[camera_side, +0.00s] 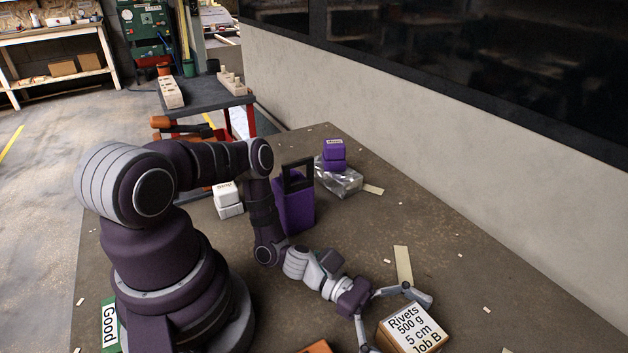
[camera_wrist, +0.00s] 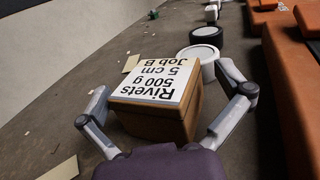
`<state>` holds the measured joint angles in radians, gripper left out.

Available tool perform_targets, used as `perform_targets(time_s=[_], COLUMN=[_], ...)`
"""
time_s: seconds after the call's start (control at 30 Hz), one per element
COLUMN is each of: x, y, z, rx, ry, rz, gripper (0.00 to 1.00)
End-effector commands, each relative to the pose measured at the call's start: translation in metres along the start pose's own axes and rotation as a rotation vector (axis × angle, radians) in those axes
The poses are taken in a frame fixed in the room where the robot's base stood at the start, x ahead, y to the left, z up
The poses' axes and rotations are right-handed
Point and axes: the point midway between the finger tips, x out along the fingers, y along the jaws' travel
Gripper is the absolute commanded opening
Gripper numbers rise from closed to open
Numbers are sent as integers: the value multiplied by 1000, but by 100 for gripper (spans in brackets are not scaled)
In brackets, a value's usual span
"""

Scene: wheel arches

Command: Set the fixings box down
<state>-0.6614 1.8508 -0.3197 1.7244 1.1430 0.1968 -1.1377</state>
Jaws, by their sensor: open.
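The fixings box (camera_side: 410,333) is a brown carton with a white top label reading "Rivets 500 g 5 cm Job B". It stands upright on the bench top (camera_side: 480,285) at the lower right of the side view, its lower part cut off by the frame. In the wrist view the box (camera_wrist: 155,95) sits between the two fingers and appears to rest on the bench. My gripper (camera_side: 397,324) is open, with one finger on each side of the box. In the wrist view my gripper (camera_wrist: 163,78) shows spread fingers; whether either touches the box is unclear.
White round items (camera_wrist: 196,62) are just beyond the box in the wrist view. Orange blocks (camera_wrist: 290,85) line its right side. A wall (camera_side: 440,160) bounds the bench.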

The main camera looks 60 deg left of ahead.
Motion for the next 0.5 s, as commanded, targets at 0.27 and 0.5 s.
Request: perform_targets(time_s=[0.27, 0.5], x=[1, 1], y=[0, 0], z=[0, 0], rx=[0, 1], ry=[1, 1], rz=[1, 0], gripper=[90, 58])
